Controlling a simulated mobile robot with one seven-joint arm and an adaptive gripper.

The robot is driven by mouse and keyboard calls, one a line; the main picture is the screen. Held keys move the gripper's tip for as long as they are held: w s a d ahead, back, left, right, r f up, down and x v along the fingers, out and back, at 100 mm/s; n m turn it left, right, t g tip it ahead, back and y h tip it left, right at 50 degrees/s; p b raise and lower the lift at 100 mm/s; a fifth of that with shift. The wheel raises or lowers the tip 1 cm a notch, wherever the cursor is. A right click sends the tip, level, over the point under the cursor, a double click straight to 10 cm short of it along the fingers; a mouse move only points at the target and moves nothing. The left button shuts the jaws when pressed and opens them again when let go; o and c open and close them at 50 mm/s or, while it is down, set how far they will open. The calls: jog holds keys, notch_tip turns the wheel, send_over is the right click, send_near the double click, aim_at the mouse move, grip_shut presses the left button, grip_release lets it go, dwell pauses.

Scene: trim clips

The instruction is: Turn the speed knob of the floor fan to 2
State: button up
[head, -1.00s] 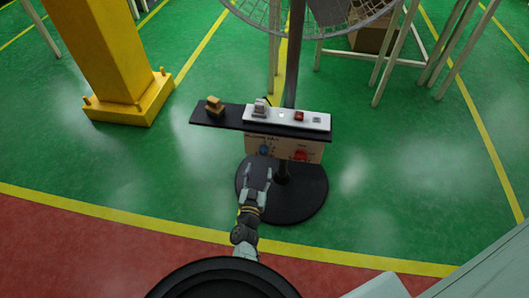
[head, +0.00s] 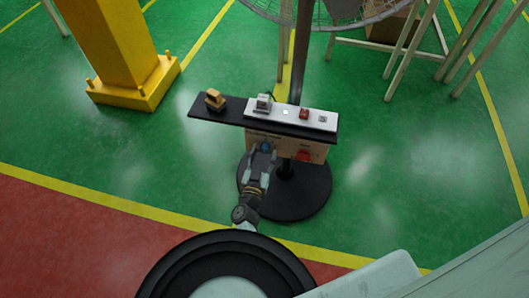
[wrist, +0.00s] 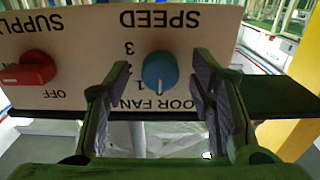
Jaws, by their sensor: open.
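The blue speed knob (wrist: 160,72) is on a beige panel (wrist: 75,75) under the word SPEED, which reads upside down in the wrist view. Its white mark points down in that picture, towards the FLOOR FAN lettering. A 3 and a 1 show left of the knob; I cannot make out the 2. My gripper (wrist: 154,82) is open, with one finger on each side of the knob and gaps between. In the head view my gripper (head: 261,162) is at the panel's lower left, and the knob (head: 266,147) shows between its fingers.
A red supply switch (wrist: 30,70) is beside the knob on the same panel. A dark shelf (head: 235,121) above carries a yellow-brown item (head: 215,99) and a white strip (head: 305,117) with small devices. The fan pole (head: 301,55) rises behind. A yellow column (head: 122,50) stands left.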

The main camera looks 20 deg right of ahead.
jog(key=shift+c, duration=0.5)
jog(key=c, duration=1.1)
